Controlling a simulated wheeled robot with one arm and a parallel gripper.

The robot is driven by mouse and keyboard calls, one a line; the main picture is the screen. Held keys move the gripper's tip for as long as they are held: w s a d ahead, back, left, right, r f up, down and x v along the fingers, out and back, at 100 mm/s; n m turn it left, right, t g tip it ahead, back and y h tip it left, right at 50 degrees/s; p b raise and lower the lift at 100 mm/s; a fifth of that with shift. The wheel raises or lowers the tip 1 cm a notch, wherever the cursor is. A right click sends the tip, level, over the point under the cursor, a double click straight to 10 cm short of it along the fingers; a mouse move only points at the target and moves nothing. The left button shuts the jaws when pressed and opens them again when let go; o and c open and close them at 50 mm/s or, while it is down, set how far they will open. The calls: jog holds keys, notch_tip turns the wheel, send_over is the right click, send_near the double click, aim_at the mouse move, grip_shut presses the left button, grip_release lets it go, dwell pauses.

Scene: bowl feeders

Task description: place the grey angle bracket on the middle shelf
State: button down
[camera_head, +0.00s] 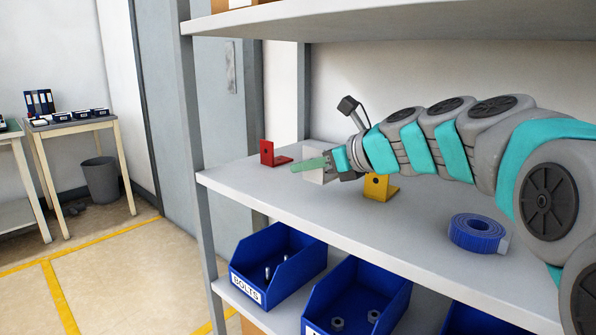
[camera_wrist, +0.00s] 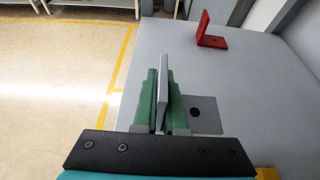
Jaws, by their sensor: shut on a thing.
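My gripper (camera_head: 306,165) is shut on the grey angle bracket (camera_head: 313,177), over the left part of the middle shelf (camera_head: 270,192). In the wrist view, the green fingers of my gripper (camera_wrist: 163,85) pinch the upright plate of the bracket. Its other plate, with a dark hole, spreads flat to the right (camera_wrist: 205,108). The bracket is upright and at or just above the shelf surface; I cannot tell whether it touches. My fingers hide part of it.
A red bracket (camera_head: 272,154) stands behind my gripper, and a yellow bracket (camera_head: 378,188) stands right of it, partly behind my arm. A blue strap roll (camera_head: 478,234) lies farther right. Blue bins (camera_head: 277,262) sit on the shelf below. The shelf's left front is clear.

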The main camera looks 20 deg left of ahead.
send_over(295, 184)
jog(key=shift+w+a+f+p, duration=0.15)
jog(key=shift+f+p, duration=0.15)
jog(key=shift+f, duration=0.15)
jog(key=shift+f+b, duration=0.35)
jog(key=shift+f, duration=1.4)
jog(key=shift+f, duration=0.1)
jog(key=c, duration=1)
grip_release()
jog(key=shift+r, duration=0.2)
jog(key=v, duration=1.2)
jog(key=shift+f, duration=0.15)
